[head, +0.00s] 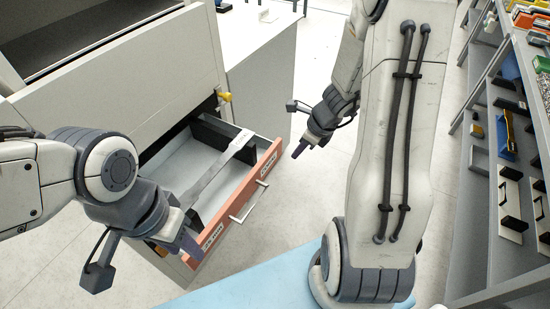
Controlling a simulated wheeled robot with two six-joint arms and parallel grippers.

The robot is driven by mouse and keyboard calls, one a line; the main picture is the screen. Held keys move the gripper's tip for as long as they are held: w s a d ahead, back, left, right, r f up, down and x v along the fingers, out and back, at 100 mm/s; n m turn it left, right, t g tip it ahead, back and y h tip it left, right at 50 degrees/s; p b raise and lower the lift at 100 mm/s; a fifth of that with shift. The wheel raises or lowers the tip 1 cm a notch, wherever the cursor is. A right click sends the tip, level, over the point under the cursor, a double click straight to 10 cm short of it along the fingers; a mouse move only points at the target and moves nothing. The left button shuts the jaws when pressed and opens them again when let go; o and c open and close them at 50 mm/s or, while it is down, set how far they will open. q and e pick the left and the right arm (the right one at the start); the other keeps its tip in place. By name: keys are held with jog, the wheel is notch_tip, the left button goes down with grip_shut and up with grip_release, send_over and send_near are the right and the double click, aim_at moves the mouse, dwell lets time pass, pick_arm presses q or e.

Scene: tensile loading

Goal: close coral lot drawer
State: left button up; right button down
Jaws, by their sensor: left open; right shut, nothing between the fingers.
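The coral-fronted drawer (262,180) stands pulled out from a light grey cabinet. Its front carries white labels and a pale bar handle (251,202). A flat grey metal strip (222,168) with wider ends lies across the open drawer, over dark blocks inside. My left gripper (186,238) is open at the left end of the drawer front and hides part of it; whether it touches the front I cannot tell. My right gripper (301,150) is shut and empty, to the right of the drawer and apart from it.
A yellow knob (224,96) sits on the cabinet above the drawer. A shelf rack (484,190) with bins and parts stands at the right. A light blue surface (262,284) is at the bottom. Bare floor shows right of the drawer.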

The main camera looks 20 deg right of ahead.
jog(key=b, duration=0.3)
send_near(276, 161)
jog(key=s+a+f, duration=0.2)
jog(key=a+f, duration=0.1)
jog(key=a, duration=0.1)
jog(key=shift+w+a+f+m, duration=0.1)
jog(key=shift+w+f+m, duration=0.2)
jog(key=shift+w, duration=0.05)
